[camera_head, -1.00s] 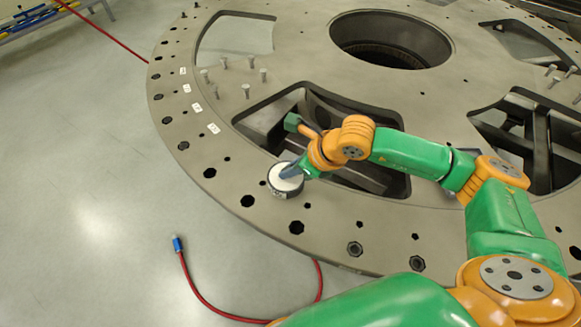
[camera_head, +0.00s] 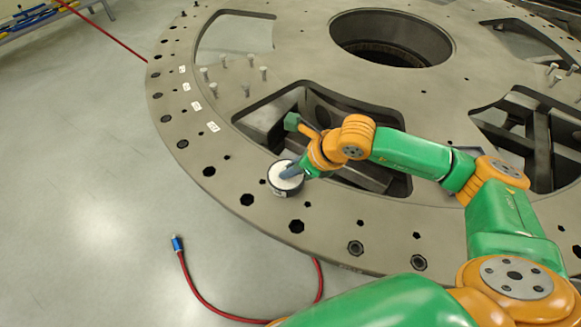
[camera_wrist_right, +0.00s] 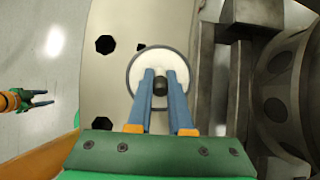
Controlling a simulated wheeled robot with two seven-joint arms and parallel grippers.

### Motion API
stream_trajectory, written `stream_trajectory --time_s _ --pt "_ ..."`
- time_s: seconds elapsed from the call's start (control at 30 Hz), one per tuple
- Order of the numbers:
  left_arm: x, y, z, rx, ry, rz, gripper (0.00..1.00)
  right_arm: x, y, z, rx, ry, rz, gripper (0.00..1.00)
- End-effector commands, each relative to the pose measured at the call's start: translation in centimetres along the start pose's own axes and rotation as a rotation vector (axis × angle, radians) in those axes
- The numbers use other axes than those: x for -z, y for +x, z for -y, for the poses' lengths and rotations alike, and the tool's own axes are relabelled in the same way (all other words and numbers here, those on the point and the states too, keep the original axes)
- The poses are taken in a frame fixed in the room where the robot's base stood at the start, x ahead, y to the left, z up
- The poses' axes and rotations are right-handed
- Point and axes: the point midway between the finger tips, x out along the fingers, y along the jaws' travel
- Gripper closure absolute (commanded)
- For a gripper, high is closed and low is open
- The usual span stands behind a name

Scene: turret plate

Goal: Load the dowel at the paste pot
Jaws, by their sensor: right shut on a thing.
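The paste pot (camera_head: 283,185) is a round dark-walled pot with white paste, standing on the near left rim of the turret plate (camera_head: 325,212). It also shows in the right wrist view (camera_wrist_right: 151,56). My right gripper (camera_head: 291,173) is over the pot, fingers pointing down toward the paste. In the wrist view its two blue fingers (camera_wrist_right: 161,86) are shut on a short dark dowel (camera_wrist_right: 161,82), seen end-on against the white paste. I cannot tell whether the dowel touches the paste. My left gripper (camera_wrist_right: 42,100) shows only at the left of the wrist view, open and empty.
Dark holes line the plate's rim. Several upright bolts (camera_head: 246,90) and white labels (camera_head: 212,126) lie farther left. A large cutout (camera_head: 345,170) opens beside the pot, under my right arm. A red hose (camera_head: 196,291) with a blue end lies on the open floor.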

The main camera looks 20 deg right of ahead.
Motion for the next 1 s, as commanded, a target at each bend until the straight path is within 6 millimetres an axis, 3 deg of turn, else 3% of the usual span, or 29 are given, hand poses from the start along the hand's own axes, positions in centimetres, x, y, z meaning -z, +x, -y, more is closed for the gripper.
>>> stream_trajectory --time_s 1.0 --pt "-0.04 0.64 -0.04 0.000 -0.001 0.000 0.50 0.23 0.17 -0.05 -0.002 0.001 -0.005 1.00"
